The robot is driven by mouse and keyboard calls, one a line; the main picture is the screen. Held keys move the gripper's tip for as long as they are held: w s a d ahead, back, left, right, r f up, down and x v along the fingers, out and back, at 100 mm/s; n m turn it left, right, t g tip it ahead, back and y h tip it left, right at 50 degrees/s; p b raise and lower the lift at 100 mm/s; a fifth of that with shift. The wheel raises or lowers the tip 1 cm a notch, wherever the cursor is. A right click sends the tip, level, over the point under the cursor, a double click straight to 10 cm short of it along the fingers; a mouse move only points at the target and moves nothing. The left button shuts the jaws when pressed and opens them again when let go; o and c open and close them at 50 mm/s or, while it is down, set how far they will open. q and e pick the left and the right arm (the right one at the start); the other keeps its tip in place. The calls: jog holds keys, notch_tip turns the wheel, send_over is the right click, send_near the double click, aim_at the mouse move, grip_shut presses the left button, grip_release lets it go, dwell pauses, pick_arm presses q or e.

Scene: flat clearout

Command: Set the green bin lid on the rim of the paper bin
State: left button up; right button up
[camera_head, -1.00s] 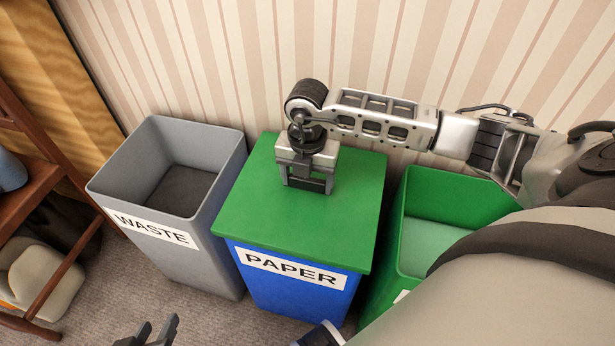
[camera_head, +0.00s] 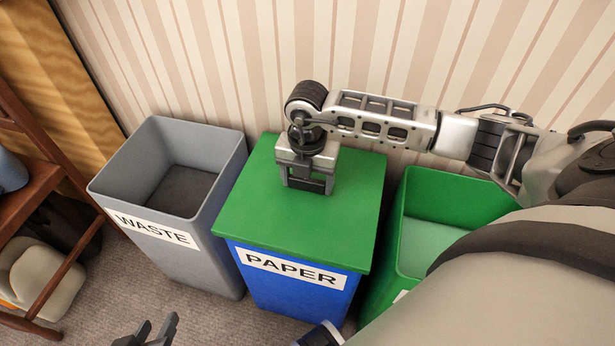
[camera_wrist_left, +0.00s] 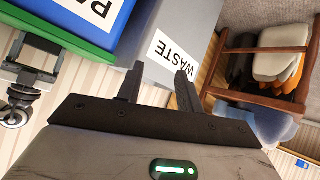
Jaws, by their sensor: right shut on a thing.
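The green bin lid (camera_head: 300,215) lies flat over the top of the blue paper bin (camera_head: 290,290), covering its opening. The lid also shows in the left wrist view (camera_wrist_left: 62,38) at the upper left, against the blue bin. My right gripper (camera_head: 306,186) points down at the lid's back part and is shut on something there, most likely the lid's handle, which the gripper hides. My left gripper (camera_head: 160,328) is low at the bottom edge of the head view. Its fingers are apart and empty in the left wrist view (camera_wrist_left: 158,82).
The open grey waste bin (camera_head: 215,230) stands to the left of the paper bin. An open green bin (camera_head: 400,220) stands to the right, partly behind my right arm. A brown wooden rack (camera_head: 30,190) is at the far left. The striped wall is close behind the bins.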

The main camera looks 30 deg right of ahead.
jog(key=o, duration=1.3)
jog(key=shift+c, duration=0.2)
pick_arm(q)
jog(key=shift+s, duration=0.1)
jog(key=shift+t, duration=0.6)
jog(key=shift+s+a+r+p, duration=0.1)
jog(key=shift+a+r+p, duration=0.1)
jog(key=shift+r+p, duration=0.55)
jog(key=shift+s+a+r+p, duration=0.1)
jog(key=shift+a+r+p, duration=0.2)
jog(key=shift+r, duration=0.7)
jog(key=shift+a+r+p, duration=0.15)
jog(key=shift+r+p, duration=0.45)
jog(key=shift+r, duration=0.3)
pick_arm(e)
notch_tip(320, 180, up, 16)
pick_arm(q)
jog(key=shift+d, duration=0.1)
